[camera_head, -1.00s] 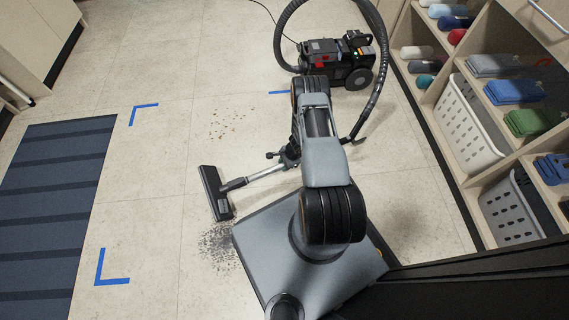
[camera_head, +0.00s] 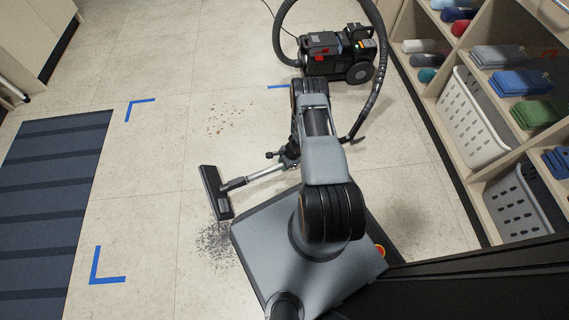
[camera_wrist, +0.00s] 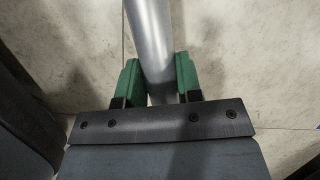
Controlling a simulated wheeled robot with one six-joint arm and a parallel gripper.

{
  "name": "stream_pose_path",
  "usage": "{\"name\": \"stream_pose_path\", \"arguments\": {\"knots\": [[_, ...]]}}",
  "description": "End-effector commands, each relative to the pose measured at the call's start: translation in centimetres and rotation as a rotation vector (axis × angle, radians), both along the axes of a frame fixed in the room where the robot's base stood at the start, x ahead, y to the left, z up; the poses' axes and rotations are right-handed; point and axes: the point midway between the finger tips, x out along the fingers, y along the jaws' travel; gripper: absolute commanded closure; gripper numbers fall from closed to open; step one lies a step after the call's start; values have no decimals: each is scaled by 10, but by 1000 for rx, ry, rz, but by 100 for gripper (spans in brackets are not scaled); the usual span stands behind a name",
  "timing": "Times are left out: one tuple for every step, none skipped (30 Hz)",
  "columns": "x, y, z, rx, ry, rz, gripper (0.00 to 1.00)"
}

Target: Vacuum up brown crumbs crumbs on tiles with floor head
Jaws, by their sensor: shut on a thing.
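Brown crumbs (camera_head: 226,118) lie scattered on the pale tiles, beyond the floor head. The black floor head (camera_head: 215,192) rests on the tiles nearer to me, apart from the brown crumbs. Its silver tube (camera_head: 266,172) runs right to my arm. In the wrist view my gripper (camera_wrist: 160,82) has its green fingers on both sides of the silver tube (camera_wrist: 150,40), shut on it. In the head view my arm hides most of the grip. A patch of dark grey crumbs (camera_head: 222,241) lies just below the floor head, beside my base.
The black vacuum body (camera_head: 335,55) stands at the back, its hose (camera_head: 281,32) looping to the tube. Blue corner tapes (camera_head: 140,104) mark the floor. A dark striped mat (camera_head: 45,200) lies left. Shelves with towels and white baskets (camera_head: 473,125) line the right side.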

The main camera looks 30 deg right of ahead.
Motion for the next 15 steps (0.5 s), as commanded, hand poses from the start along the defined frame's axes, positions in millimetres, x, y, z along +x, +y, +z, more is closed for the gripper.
{"name": "stream_pose_path", "arguments": {"knots": [[1, 0, 1, 0, -2, 0, 100], [1, 0, 0, 0, -2, 0, 100], [1, 0, 0, 0, -2, 0, 100], [1, 0, 0, 0, -2, 0, 100], [1, 0, -1, 0, -2, 0, 100], [1, 0, -1, 0, -2, 0, 100], [1, 0, -2, 0, -2, 0, 100], [1, 0, -2, 0, -2, 0, 100], [1, 0, -3, 0, -2, 0, 100], [1, 0, -3, 0, -2, 0, 100], [1, 0, -4, 0, -2, 0, 100], [1, 0, -5, 0, -2, 0, 100], [1, 0, -5, 0, -2, 0, 100], [1, 0, -6, 0, -2, 0, 100], [1, 0, -6, 0, -2, 0, 100]]}}
